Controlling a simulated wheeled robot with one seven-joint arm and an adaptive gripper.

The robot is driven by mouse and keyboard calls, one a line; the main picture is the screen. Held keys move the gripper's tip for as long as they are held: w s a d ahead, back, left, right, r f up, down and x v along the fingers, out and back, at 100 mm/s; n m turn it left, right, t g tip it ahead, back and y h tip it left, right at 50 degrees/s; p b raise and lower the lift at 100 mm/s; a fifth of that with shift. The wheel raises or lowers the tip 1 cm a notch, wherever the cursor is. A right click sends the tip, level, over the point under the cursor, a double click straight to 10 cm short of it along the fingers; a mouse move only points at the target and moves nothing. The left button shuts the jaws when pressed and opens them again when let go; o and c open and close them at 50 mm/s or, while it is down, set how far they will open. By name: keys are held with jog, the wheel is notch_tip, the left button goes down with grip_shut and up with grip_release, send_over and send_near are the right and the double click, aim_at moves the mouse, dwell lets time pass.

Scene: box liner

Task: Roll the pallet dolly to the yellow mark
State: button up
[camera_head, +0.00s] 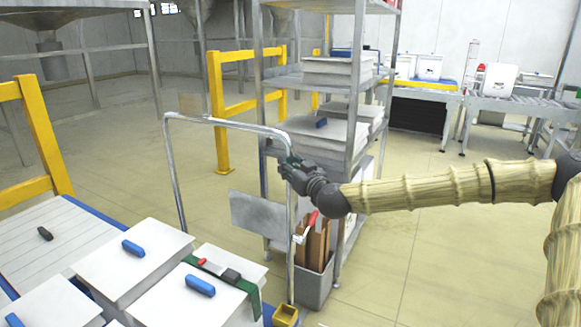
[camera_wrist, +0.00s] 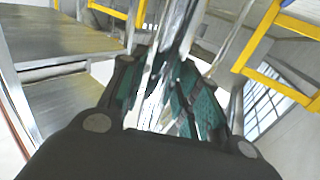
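The pallet dolly carries white boxes (camera_head: 135,259) at the lower left of the head view, and its blue deck edge (camera_head: 95,211) shows beside them. Its tall grey tube handle (camera_head: 222,122) rises at the far side. My gripper (camera_head: 290,163) is at the handle's right upright, just below the top corner. In the wrist view, the green finger pads of my gripper (camera_wrist: 168,98) lie on both sides of the shiny handle tube (camera_wrist: 176,45) and look closed on it. The wheels are hidden. I cannot make out a yellow mark on the floor.
A metal shelf rack (camera_head: 352,90) with boxes stands right behind the handle, with a grey bin (camera_head: 315,285) at its foot. Yellow guard rails (camera_head: 40,135) stand at left and another yellow rail (camera_head: 218,110) behind. A conveyor (camera_head: 505,105) is at back right. Open floor (camera_head: 120,115) lies beyond the dolly.

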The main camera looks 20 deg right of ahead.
grip_shut()
jog(key=shift+w+d+r+p, duration=0.25)
jog(key=shift+d+p, duration=0.15)
jog(key=shift+p, duration=0.2)
jog(key=shift+w+d+f, duration=0.2)
jog(key=shift+f, duration=0.05)
jog(key=shift+o, duration=0.7)
grip_release()
jog(key=o, duration=0.3)
jog(key=shift+s, duration=0.15)
jog(key=shift+o, duration=0.2)
jog(key=shift+a, duration=0.2)
jog(key=s+d, duration=0.1)
jog(key=s, duration=1)
jog(key=shift+s, duration=0.4)
